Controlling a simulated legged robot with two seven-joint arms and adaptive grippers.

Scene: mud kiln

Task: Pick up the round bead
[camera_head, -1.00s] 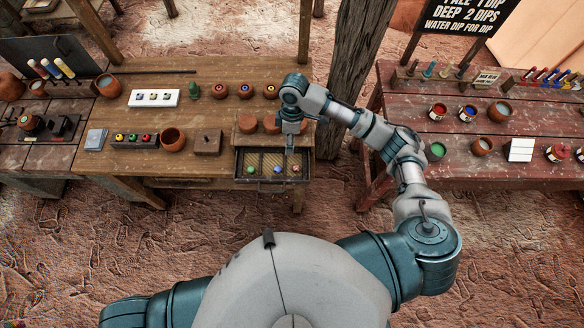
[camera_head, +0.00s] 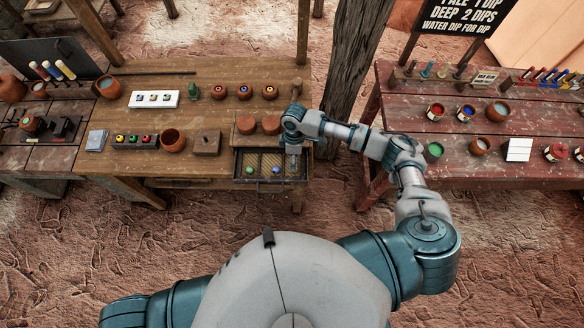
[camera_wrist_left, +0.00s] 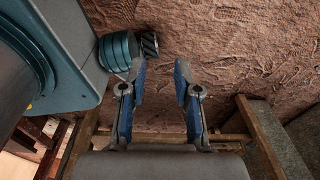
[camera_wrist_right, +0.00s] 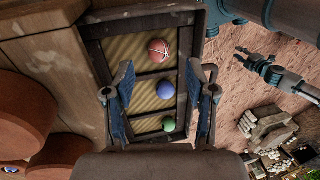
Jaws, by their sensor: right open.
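An open drawer (camera_head: 241,180) in the wooden table holds three beads in separate compartments. They are a green bead (camera_head: 249,170), a blue bead (camera_head: 276,170) and a red bead (camera_wrist_right: 158,50) with pale lines. All look roughly round; their exact shapes are hard to tell apart. In the head view my right gripper (camera_head: 293,164) is over the drawer's right end and hides the red bead. In the right wrist view my right gripper (camera_wrist_right: 161,78) is open and empty, with the beads below between its fingers. My left gripper (camera_wrist_left: 160,72) is open and empty, away from the table.
Round brown lids (camera_head: 259,125) stand on the table just behind the drawer. A wooden block (camera_head: 207,142), a brown pot (camera_head: 172,140) and a bead rack (camera_head: 135,141) stand to the left. A thick post (camera_head: 345,85) and a red table (camera_head: 475,150) are at the right.

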